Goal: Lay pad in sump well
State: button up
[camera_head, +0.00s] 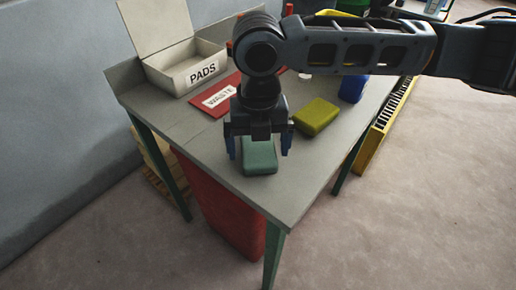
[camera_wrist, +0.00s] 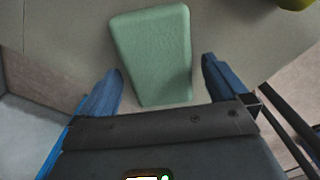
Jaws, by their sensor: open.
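A green pad (camera_head: 259,160) lies flat on the grey table near its front corner. My gripper (camera_head: 257,148) is above it, pointing down, with its blue fingers open on either side of the pad. The wrist view shows the green pad (camera_wrist: 153,52) reaching in between the two open fingertips (camera_wrist: 160,75), with a gap at each finger. A yellow-green pad (camera_head: 316,116) lies on the table to the right. I cannot make out a sump well in these views.
An open white box labelled PADS (camera_head: 190,66) stands at the table's back left. A red piece labelled WASTE (camera_head: 214,101) lies before it. A blue object (camera_head: 352,88) stands at the right. A red bin (camera_head: 222,205) is under the table; a yellow-framed grate (camera_head: 381,127) lies on the floor at right.

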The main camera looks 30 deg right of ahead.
jog(key=shift+c, duration=0.5)
jog(key=c, duration=1)
jog(key=shift+r, duration=0.15)
